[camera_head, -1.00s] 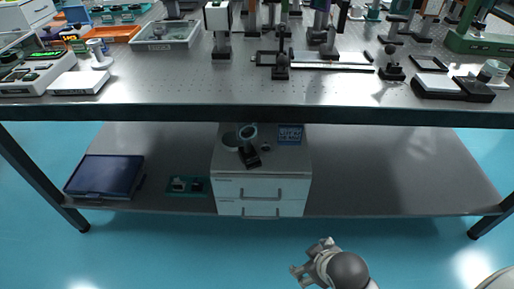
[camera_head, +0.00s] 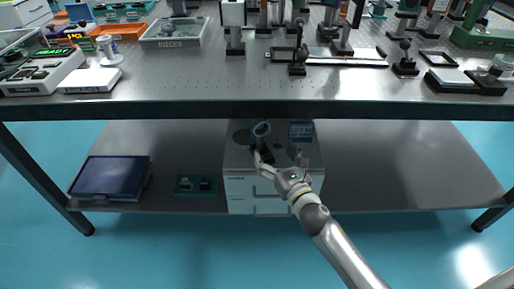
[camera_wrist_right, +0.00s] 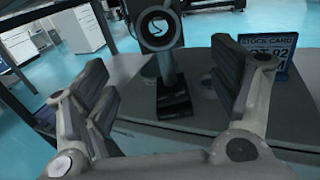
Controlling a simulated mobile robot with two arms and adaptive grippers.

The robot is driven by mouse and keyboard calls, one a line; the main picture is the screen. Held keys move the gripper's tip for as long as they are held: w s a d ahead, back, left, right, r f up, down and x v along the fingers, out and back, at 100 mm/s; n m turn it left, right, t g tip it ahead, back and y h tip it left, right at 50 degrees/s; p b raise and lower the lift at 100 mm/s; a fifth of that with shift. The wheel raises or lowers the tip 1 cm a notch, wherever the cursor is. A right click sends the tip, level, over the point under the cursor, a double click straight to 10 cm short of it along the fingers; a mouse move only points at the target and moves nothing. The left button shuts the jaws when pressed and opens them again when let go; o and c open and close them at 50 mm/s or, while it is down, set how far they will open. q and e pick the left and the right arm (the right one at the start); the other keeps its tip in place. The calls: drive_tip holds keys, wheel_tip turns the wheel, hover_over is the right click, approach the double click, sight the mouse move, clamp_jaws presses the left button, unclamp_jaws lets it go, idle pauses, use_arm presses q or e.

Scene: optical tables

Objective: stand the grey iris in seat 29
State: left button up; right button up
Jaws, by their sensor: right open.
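The grey iris (camera_head: 265,152), a dark ring on a short post and black base, stands upright on the white drawer unit (camera_head: 240,188) below the table. In the right wrist view the iris (camera_wrist_right: 167,68) shows between and beyond my fingers, with its ring at the top edge. My right gripper (camera_head: 281,164) is open and empty just in front of the iris, and it also shows in the right wrist view (camera_wrist_right: 163,82). I cannot tell whether a finger touches it. My left gripper is out of view. I cannot make out a seat marked 29.
A blue stock card (camera_wrist_right: 268,52) stands right of the iris. The table top (camera_head: 190,90) hangs over the drawer unit. A dark blue case (camera_head: 108,177) and a green tray (camera_head: 183,191) lie on the lower shelf (camera_head: 390,175). Several mounted optics stand on the table.

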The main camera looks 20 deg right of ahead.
sight(261, 130)
drive_tip(key=w, duration=0.5)
drive_tip(key=shift+w+a+b, duration=0.1)
drive_tip(key=shift+a+b, duration=0.2)
drive_tip(key=shift+a, duration=0.05)
drive_tip(key=w, duration=0.4)
drive_tip(key=shift+w+a+r+b, duration=0.1)
drive_tip(key=shift+w+r+b, duration=0.05)
drive_tip(key=shift+r+b, duration=0.2)
drive_tip(key=shift+w+a, duration=0.1)
drive_tip(key=shift+w, duration=0.55)
drive_tip(key=shift+c, duration=0.2)
clamp_jaws()
drive_tip(key=shift+r, duration=0.15)
